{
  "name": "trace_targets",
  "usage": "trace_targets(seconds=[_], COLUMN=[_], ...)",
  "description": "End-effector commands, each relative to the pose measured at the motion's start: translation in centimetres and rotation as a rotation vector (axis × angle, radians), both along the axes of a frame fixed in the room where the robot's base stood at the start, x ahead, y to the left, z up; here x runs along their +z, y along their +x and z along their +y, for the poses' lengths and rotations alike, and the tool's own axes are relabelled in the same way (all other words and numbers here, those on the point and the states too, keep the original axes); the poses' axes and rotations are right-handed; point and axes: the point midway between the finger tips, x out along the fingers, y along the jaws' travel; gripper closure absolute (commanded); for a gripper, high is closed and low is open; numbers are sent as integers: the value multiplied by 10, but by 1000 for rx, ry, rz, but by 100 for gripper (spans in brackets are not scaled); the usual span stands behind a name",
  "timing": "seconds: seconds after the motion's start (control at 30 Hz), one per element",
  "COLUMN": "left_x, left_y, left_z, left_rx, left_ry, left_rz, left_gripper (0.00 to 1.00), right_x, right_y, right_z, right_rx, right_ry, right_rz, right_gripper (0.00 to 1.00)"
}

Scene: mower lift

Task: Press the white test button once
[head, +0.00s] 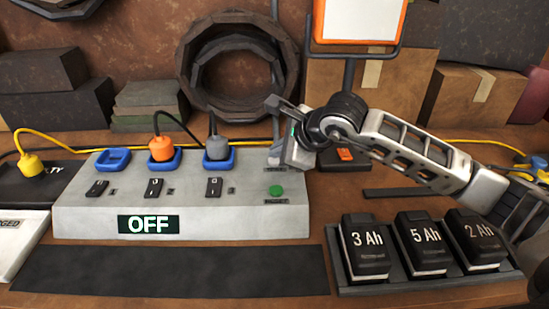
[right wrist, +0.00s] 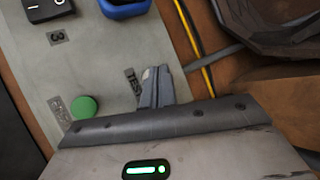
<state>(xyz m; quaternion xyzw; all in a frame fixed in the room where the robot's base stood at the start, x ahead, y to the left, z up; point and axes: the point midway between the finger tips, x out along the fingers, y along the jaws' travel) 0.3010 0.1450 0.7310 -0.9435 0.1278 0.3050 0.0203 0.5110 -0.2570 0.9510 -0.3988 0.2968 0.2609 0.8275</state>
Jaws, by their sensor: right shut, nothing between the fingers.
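The grey power strip box (head: 75,218) stands on the bench with a display reading OFF (head: 150,224). A green button (head: 276,191) sits at its right end, and shows in the right wrist view (right wrist: 84,107). Behind it is the TEST label (right wrist: 133,80). My right gripper (head: 274,160) is shut and empty, its fingertips pointing down at the back right of the box beside that label. In the right wrist view its fingers (right wrist: 156,88) cover the spot by the label. My left gripper is not in view.
An orange plug (head: 161,147) and a grey plug (head: 217,147) sit in blue sockets; one blue socket (head: 113,160) is empty. Three black battery packs (head: 418,245) stand in a tray at the front right.

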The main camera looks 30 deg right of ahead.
Motion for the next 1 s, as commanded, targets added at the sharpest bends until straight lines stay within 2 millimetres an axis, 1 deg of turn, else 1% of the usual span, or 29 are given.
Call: trace_targets(seconds=[0.03,0.1,0.4,0.53,1.0], left_x=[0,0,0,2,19], left_y=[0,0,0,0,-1], left_z=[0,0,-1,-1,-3], left_rx=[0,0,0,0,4], left_ry=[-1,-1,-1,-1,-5], left_rz=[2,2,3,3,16], left_gripper=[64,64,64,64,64], right_x=[5,7,8,13,57], right_y=[0,0,0,0,1], right_z=[0,0,0,0,-1], right_rx=[0,0,-1,0,-1], right_ry=[1,1,0,0,-1], right_rz=[-3,-3,-4,-5,-5], right_gripper=[100,100,100,100,100])
